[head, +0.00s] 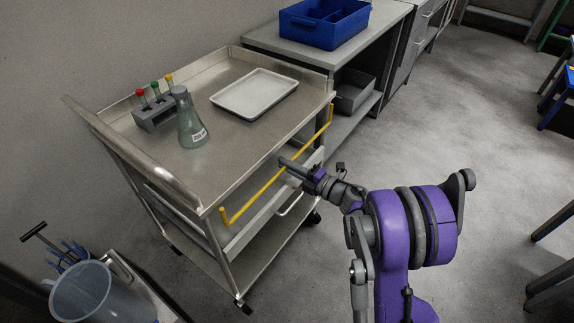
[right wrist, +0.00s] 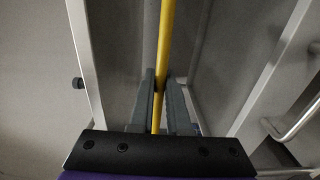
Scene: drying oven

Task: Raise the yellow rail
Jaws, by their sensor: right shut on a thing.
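The yellow rail (head: 254,197) runs along the near side of the metal cart, below its top edge, with bent ends at both sides. My right gripper (head: 284,163) reaches it near the middle from the right. In the right wrist view the rail (right wrist: 166,45) passes between the two grey fingers, and my right gripper (right wrist: 160,90) is shut on it. The fingers hide a short stretch of the rail in the head view. My left gripper is not in view.
The cart top (head: 225,140) holds a white tray (head: 255,94), a flask (head: 191,125) and a rack (head: 154,112) with capped tubes. A drawer handle (head: 290,204) sits below the rail. A blue bin (head: 323,30) stands on the bench behind.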

